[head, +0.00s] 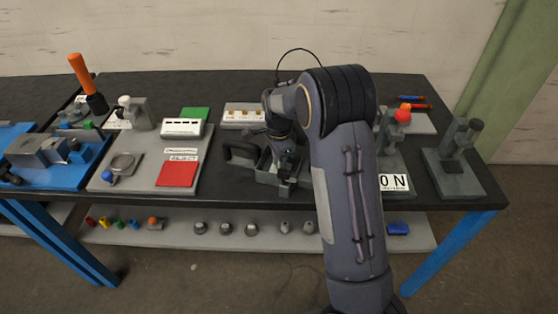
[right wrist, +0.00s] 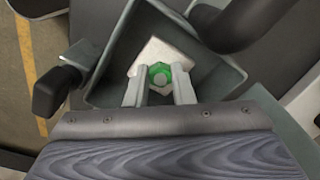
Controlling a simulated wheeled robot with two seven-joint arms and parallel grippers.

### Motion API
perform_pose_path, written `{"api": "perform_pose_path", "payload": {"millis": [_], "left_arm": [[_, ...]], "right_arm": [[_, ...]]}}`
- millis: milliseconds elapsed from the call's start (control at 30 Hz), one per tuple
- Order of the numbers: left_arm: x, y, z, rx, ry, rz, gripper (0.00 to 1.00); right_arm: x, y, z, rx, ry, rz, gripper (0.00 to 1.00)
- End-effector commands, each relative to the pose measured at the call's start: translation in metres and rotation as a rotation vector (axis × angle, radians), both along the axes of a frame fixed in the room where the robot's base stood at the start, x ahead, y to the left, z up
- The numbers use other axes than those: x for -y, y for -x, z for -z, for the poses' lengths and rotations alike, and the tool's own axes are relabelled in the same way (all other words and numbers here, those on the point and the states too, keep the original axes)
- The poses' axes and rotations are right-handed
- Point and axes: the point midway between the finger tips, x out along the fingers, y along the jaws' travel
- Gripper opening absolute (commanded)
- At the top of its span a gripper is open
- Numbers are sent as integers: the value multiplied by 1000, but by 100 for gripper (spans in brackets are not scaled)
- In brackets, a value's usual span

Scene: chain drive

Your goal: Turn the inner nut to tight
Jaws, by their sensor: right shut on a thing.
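The inner nut (right wrist: 160,74) is green and sits around a grey stud end on a pale square plate (right wrist: 146,54). The plate lies inside an open grey-green box (right wrist: 105,92), which shows in the head view (head: 266,178) at the middle front of the bench. My right gripper (right wrist: 160,84) reaches down into the box, with one finger on each side of the nut, shut on it. In the head view my right gripper (head: 287,160) and arm hide the nut. My left gripper is not in view.
A dark handle (head: 240,150) is left of the box. A black knob (right wrist: 50,92) juts from the box's side. A grey panel with a red pad (head: 177,174) lies further left. Grey stands (head: 452,178) are at right. A lower shelf (head: 180,238) holds several small parts.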

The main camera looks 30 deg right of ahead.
Motion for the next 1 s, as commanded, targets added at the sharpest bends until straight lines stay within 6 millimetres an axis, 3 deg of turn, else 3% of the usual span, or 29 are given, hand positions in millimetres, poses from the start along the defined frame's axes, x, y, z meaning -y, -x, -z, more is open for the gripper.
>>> {"api": "perform_pose_path", "payload": {"millis": [33,67,200,567,1000], "left_arm": [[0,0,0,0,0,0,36],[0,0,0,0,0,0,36],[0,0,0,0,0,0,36],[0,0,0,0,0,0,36],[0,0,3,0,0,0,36]], "right_arm": [[0,-1,-2,4,0,0,0],[0,-1,-2,4,0,0,24],[0,-1,-1,3,0,0,42],[0,-1,-6,2,0,0,44],[0,-1,-71,4,0,0,44]]}}
